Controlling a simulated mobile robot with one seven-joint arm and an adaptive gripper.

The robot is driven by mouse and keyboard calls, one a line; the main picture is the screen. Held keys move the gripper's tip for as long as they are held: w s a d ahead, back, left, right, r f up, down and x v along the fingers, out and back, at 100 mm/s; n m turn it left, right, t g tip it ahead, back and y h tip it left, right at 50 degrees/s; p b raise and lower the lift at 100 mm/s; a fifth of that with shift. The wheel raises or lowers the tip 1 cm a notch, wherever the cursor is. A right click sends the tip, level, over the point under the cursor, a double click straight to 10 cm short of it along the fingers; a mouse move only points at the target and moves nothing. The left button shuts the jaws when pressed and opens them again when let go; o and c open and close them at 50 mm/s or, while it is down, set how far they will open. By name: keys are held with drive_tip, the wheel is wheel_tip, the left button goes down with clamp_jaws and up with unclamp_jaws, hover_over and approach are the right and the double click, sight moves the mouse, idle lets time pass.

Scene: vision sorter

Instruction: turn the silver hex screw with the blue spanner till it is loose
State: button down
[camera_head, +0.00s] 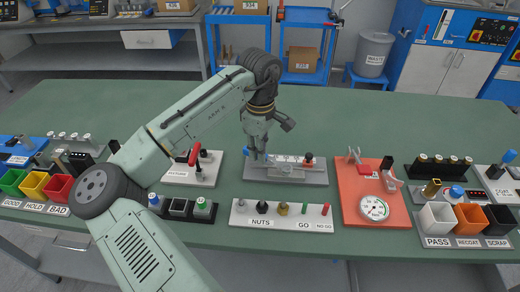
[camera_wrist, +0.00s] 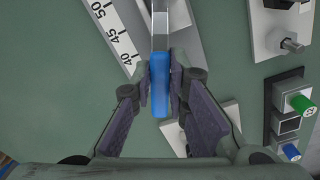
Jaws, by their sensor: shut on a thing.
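The blue spanner shows in the wrist view, with its blue handle (camera_wrist: 160,92) between my fingers and its grey metal shank running up out of the top edge. My gripper (camera_wrist: 165,88) is shut on the handle. In the head view my gripper (camera_head: 257,155) is low over the left end of a grey plate (camera_head: 290,178) near the table's middle. The spanner's working end is out of the wrist view and hard to make out in the head view. I cannot pick out the silver hex screw for certain, nor tell whether the spanner touches it.
The NUTS and GO strip (camera_head: 283,230) lies in front of the grey plate. A small plate with a red-handled clamp (camera_head: 195,157) is to the left, and an orange board (camera_head: 370,180) with a dial to the right. The table's back is mostly clear.

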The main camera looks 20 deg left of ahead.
sight(257, 184)
drive_tip(key=shift+f, duration=0.5)
idle(0.7)
drive_tip(key=s+n, duration=0.1)
drive_tip(key=n, duration=0.1)
drive_tip(key=s+n, duration=0.2)
drive_tip(key=shift+s+d+n, duration=0.1)
drive_tip(key=shift+n, duration=0.2)
drive_tip(key=s+n, duration=0.1)
drive_tip(key=s+d+n, duration=0.1)
drive_tip(key=n, duration=0.1)
drive_tip(key=shift+w+a+m, duration=0.2)
drive_tip(key=shift+w+m, duration=0.05)
drive_tip(key=shift+m, duration=0.05)
idle(0.7)
drive_tip(key=shift+r, duration=0.25)
drive_tip(key=shift+r, duration=1.6)
drive_tip(key=shift+r, duration=0.1)
